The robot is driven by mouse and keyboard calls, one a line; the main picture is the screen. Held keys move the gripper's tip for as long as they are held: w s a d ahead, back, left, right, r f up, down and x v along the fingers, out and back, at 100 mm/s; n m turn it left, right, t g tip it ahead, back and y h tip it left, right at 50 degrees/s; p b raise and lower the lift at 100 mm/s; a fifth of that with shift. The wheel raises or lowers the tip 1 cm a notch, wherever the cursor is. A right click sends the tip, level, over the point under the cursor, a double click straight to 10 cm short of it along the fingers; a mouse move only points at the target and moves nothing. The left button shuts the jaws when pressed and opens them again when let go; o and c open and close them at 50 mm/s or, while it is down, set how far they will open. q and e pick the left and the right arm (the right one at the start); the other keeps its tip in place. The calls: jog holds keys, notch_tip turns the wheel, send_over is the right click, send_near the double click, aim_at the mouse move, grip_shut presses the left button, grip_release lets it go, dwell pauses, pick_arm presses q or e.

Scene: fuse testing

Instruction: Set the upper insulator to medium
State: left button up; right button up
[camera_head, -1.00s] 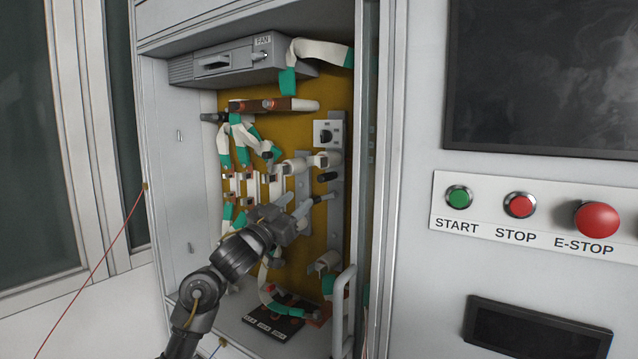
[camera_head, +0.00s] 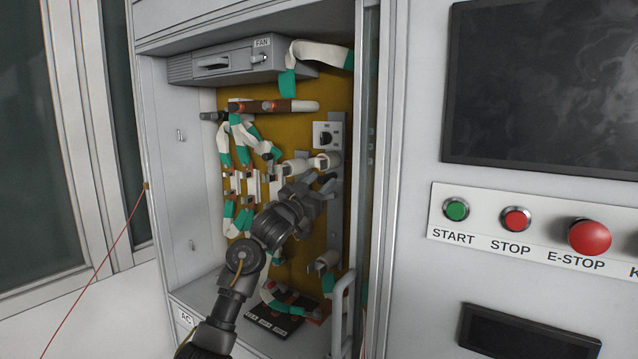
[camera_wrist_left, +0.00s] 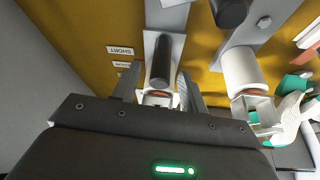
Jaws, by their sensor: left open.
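In the left wrist view a dark cylindrical insulator (camera_wrist_left: 162,60) stands on a grey plate, beside small labels (camera_wrist_left: 120,50), one reading SHORT. The other labels are too small to read surely. My left gripper (camera_wrist_left: 159,76) is open, with one finger on each side of the dark cylinder. I cannot tell whether the fingers touch it. In the head view my left gripper (camera_head: 314,188) is inside the cabinet at the right part of the yellow back panel, partly hiding the plate there. My right gripper is not in view.
A white cylinder (camera_wrist_left: 243,70) and another dark cylinder (camera_wrist_left: 230,12) stand close by. A switch box (camera_head: 326,135) is above the gripper. White and teal cables (camera_head: 240,140) crowd the left. The cabinet's right edge (camera_head: 369,150) and a handle (camera_head: 342,310) are near.

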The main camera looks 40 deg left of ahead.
aim_at(326, 154)
pick_arm(q)
grip_shut()
notch_tip(326, 154, up, 4)
jog(key=p, duration=0.2)
jog(key=shift+p, duration=0.35)
grip_release()
